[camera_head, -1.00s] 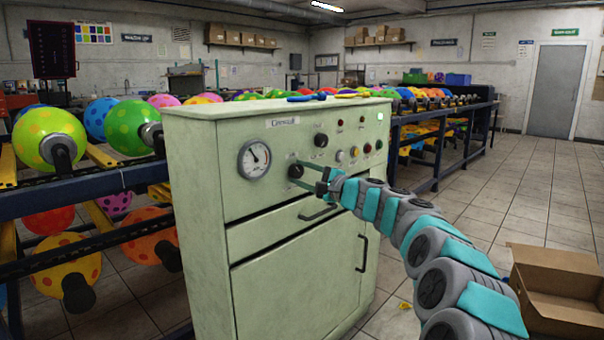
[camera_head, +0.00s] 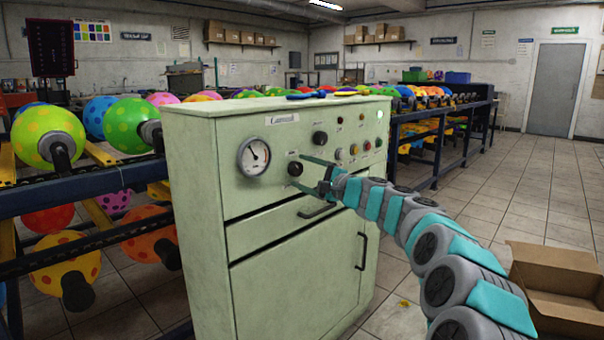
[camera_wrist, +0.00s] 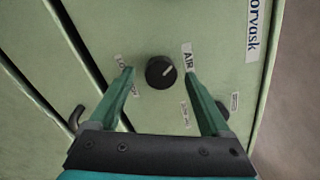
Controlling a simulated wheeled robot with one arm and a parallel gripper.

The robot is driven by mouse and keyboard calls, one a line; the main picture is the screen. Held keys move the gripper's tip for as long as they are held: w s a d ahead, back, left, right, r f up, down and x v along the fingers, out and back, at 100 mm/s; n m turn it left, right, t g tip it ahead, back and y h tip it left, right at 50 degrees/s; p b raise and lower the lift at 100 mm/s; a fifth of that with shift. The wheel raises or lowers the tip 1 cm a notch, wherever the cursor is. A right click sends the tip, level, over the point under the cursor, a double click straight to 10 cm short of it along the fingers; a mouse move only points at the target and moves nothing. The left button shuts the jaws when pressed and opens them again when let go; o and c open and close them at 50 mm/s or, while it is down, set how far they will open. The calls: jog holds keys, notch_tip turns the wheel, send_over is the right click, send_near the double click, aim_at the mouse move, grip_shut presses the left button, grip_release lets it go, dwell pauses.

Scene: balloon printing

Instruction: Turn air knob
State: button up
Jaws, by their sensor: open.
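The air knob (camera_head: 295,169) is a round black knob on the pale green cabinet's front panel, right of the pressure gauge. In the wrist view the air knob (camera_wrist: 161,72) carries a light pointer line and sits beside a label reading "AIR". My gripper (camera_head: 303,172) is in front of the panel with its fingers pointing at the knob. In the wrist view my gripper (camera_wrist: 159,72) is open, one green finger on each side of the knob. Gaps show between the fingers and the knob; I cannot tell how deep the tips reach.
The cabinet (camera_head: 290,260) also bears a gauge (camera_head: 254,156), a second black knob (camera_head: 320,137), coloured buttons and a drawer handle (camera_head: 317,211). Racks of balloons (camera_head: 130,126) stand at the left and behind. An open cardboard box (camera_head: 560,280) lies on the floor at the right.

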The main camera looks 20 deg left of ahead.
jog(key=b+v, duration=0.1)
jog(key=v, duration=0.6)
dwell(0.3)
